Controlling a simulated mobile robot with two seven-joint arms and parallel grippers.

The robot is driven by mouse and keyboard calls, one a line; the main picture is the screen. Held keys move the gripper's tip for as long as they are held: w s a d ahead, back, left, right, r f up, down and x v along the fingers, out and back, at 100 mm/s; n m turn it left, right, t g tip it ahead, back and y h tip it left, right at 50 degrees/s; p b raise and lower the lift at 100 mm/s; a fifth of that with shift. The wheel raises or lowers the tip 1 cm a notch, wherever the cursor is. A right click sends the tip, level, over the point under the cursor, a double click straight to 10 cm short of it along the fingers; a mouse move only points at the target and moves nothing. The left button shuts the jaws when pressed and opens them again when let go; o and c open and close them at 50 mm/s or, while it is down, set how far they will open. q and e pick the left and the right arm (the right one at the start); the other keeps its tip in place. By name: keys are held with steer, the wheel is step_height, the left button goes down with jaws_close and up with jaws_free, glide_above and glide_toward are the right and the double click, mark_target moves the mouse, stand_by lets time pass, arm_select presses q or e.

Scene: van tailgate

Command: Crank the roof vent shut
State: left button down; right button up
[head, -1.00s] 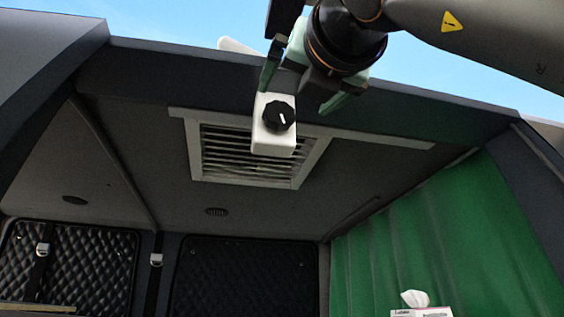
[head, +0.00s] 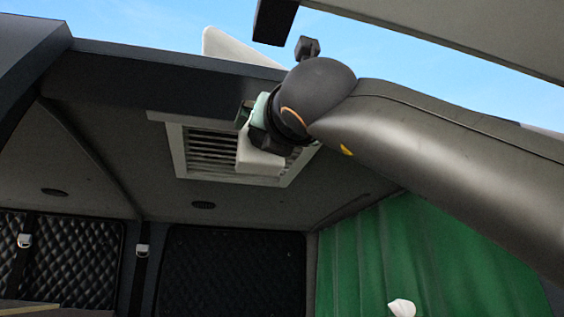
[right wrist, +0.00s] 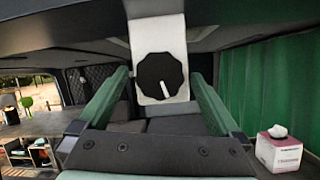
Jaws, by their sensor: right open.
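The roof vent (head: 205,150) is a pale square frame with slats in the van ceiling. Its white crank housing (head: 258,160) hangs below the slats, partly hidden by my right gripper in the head view. In the right wrist view the black knob (right wrist: 160,76) with a white pointer line sits on the white housing (right wrist: 157,32). My right gripper (right wrist: 158,95) is open, with its green fingers on either side of the knob and a gap showing at each side. I cannot tell how deep the fingers reach. A white raised lid (head: 235,47) shows above the roof edge.
A green curtain (head: 420,250) hangs at the right. A tissue box (right wrist: 278,150) stands at the lower right of the wrist view. The space under the ceiling is clear.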

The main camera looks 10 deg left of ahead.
steer(key=shift+w, duration=0.1)
steer(key=shift+c, duration=0.2)
steer(key=c, duration=1.3)
steer(key=shift+r+n, duration=0.1)
steer(key=shift+n, duration=0.5)
steer(key=shift+d+r+n+g+y+p, duration=0.1)
steer(key=shift+n+g+y+p, duration=0.4)
steer(key=shift+n, duration=0.9)
steer(key=shift+d+f+n+g+y+p, duration=0.1)
steer(key=shift+n+g+y+p, duration=0.45)
steer(key=shift+n, duration=0.85)
steer(key=shift+r+n+g+y+p, duration=0.1)
steer(key=shift+n+g+y+p, duration=0.35)
steer(key=shift+n, duration=0.95)
steer(key=shift+n+y, duration=0.3)
steer(key=o, duration=1.3)
